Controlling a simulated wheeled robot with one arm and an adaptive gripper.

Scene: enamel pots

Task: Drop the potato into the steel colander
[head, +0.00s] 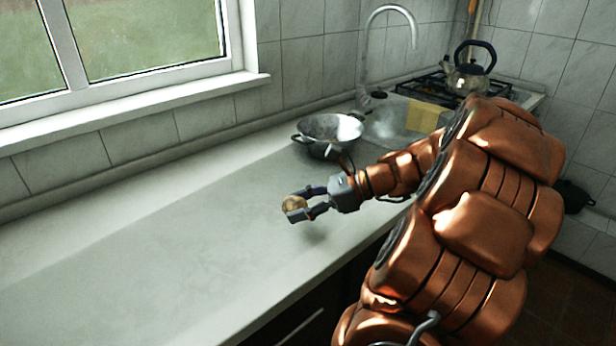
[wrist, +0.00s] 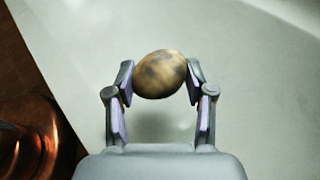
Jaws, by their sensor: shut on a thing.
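The potato (head: 294,204) is brown with dark patches. My gripper (head: 303,203) is shut on it at the fingertips and holds it above the pale counter, with a shadow below. In the wrist view the potato (wrist: 160,74) sits between the two fingertips of my gripper (wrist: 160,78). The steel colander (head: 330,132) is a round metal bowl with side handles on the counter, behind and to the right of the potato in the head view. Its inside bottom is only partly visible. The colander does not show in the wrist view.
A sink with a tall curved faucet (head: 364,55) lies just beyond the colander, with a yellow cloth (head: 424,115) at its edge. A kettle (head: 468,75) stands on the stove at the back right. The counter (head: 150,250) is clear to the left.

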